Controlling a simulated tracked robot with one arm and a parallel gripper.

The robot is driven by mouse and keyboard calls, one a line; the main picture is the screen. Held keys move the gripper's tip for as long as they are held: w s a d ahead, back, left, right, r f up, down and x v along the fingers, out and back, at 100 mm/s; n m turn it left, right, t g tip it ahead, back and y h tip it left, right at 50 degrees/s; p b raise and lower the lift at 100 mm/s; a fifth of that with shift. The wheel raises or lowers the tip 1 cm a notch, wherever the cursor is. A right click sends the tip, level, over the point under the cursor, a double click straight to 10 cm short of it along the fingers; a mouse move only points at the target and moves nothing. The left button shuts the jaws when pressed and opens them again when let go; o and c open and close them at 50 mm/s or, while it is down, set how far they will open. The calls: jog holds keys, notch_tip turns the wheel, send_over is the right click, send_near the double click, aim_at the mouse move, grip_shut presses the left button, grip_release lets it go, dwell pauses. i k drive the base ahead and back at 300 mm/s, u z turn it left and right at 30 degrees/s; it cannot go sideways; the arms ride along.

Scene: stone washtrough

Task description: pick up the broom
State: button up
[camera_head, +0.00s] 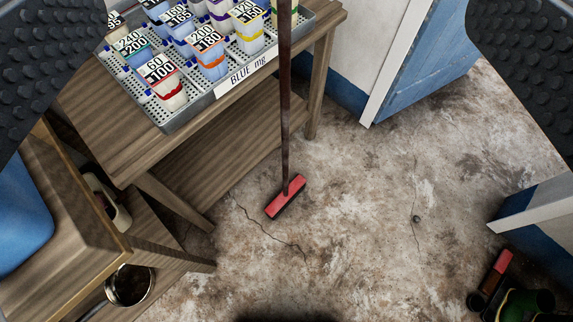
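The broom has a red head (286,196) with dark bristles resting on the stone floor. Its thin dark brown handle (285,110) rises from the head and runs out of the top of the camera view, so its upper end is hidden. The handle passes in front of the wooden table's edge; I cannot tell whether it leans on it. My gripper (290,60) shows as two dark, studded fingers at the upper left and upper right corners. The fingers are wide apart, with the broom handle seen between them and nothing held.
A wooden table (160,125) holds a metal tray (180,122) of labelled cups, left of the broom. Blue door (425,60) upper right; dark green items (520,305) lower right. Middle floor is clear.

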aim_at(291, 191)
jog(key=u, duration=1.2)
jog(key=k, duration=0.9)
jog(key=z, duration=0.95)
jog(key=i, duration=1.05)
jog(key=u, duration=0.05)
